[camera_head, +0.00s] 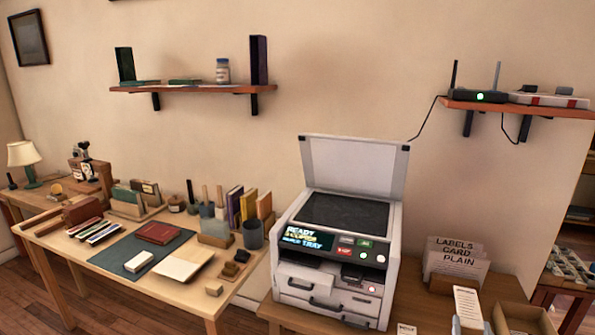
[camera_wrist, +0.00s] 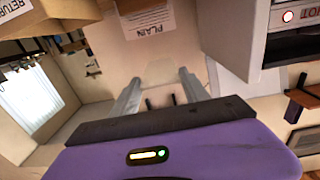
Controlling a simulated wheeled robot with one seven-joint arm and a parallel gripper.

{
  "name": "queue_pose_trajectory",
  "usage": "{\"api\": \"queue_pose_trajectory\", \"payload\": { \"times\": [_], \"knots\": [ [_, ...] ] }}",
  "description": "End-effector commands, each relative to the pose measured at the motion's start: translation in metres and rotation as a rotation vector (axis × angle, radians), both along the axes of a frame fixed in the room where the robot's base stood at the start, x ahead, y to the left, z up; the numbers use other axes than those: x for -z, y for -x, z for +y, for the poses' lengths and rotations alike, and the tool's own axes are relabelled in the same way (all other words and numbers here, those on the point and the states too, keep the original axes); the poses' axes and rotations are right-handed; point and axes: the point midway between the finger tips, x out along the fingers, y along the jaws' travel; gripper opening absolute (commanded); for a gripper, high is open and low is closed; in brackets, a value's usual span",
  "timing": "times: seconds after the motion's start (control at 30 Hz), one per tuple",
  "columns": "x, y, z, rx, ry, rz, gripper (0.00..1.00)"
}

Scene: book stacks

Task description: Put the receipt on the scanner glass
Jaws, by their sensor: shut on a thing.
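The scanner (camera_head: 330,270) is a white machine on the right-hand desk. Its lid (camera_head: 352,165) stands open, and the dark scanner glass (camera_head: 345,211) is bare. In the wrist view, my gripper (camera_wrist: 160,80) has a purple body and two grey fingers, shut on a pale, thin piece (camera_wrist: 166,72) that looks like the receipt. No print on it is readable. The scanner's front (camera_wrist: 262,45) is close on the right of the wrist view.
The left table (camera_head: 90,250) is crowded with books and stationery. A shelf (camera_head: 520,107) holds a router above.

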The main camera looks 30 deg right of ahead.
Motion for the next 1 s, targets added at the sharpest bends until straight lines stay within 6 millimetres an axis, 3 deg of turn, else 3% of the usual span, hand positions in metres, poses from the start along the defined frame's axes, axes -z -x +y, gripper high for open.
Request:
{"api": "queue_pose_trajectory", "payload": {
  "times": [0.53, 1.0],
  "knots": [
    [0.009, -0.034, 0.061, -0.112, 0.001, 0.001, 0.16],
    [0.027, -0.08, 0.178, -0.348, 0.002, 0.002, 0.16]
  ]
}}
